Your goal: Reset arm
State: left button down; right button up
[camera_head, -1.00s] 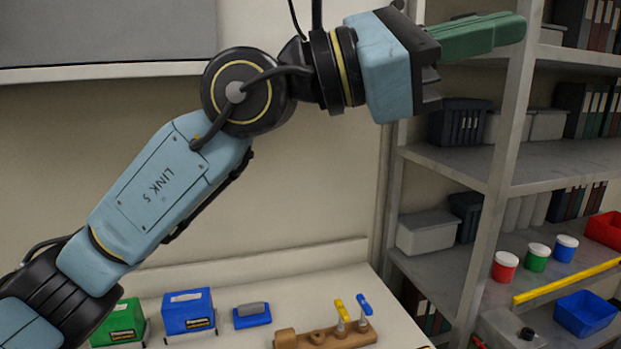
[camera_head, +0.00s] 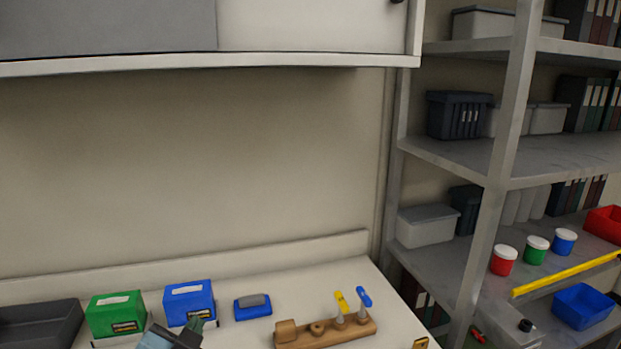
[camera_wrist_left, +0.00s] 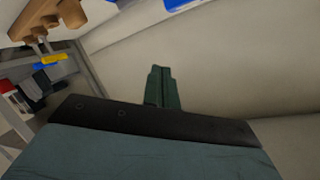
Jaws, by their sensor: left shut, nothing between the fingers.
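My left gripper (camera_head: 197,325) shows at the bottom edge of the head view, in front of the blue box (camera_head: 188,300). Only its blue-grey body and green fingers are in the picture; the rest of the arm is out of view. In the left wrist view its green fingers (camera_wrist_left: 160,82) lie together, shut with nothing between them. My right gripper is in neither view.
On the bench stand a green box (camera_head: 116,314), a blue block with a grey handle (camera_head: 253,306) and a wooden rack (camera_head: 326,333) with yellow and blue tools. A dark tray (camera_head: 40,325) is at left. Shelving (camera_head: 497,180) with bins and pots stands at right.

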pick_arm(q)
jog(key=s+a+f+n+g+h, duration=0.1)
jog(key=s+a+f+n+g, duration=0.1)
jog(key=s+f+g, duration=0.65)
jog(key=s+a+f+n+g, duration=0.1)
jog(key=s+f+n+g, duration=0.15)
jog(key=s+f, duration=1.05)
jog(key=s+f+g+b, duration=0.1)
jog(key=s+f, duration=0.1)
jog(key=f, duration=0.9)
jog(key=s+f+g, duration=0.1)
jog(key=s+f, duration=0.1)
jog(key=f, duration=0.9)
jog(key=s+a+f+m+b, duration=0.1)
jog(key=s+a+f, duration=0.2)
jog(key=s+f, duration=1.3)
jog(key=shift+s+f+g+b, duration=0.3)
jog(key=shift+f+g+b, duration=0.1)
jog(key=shift+f, duration=0.1)
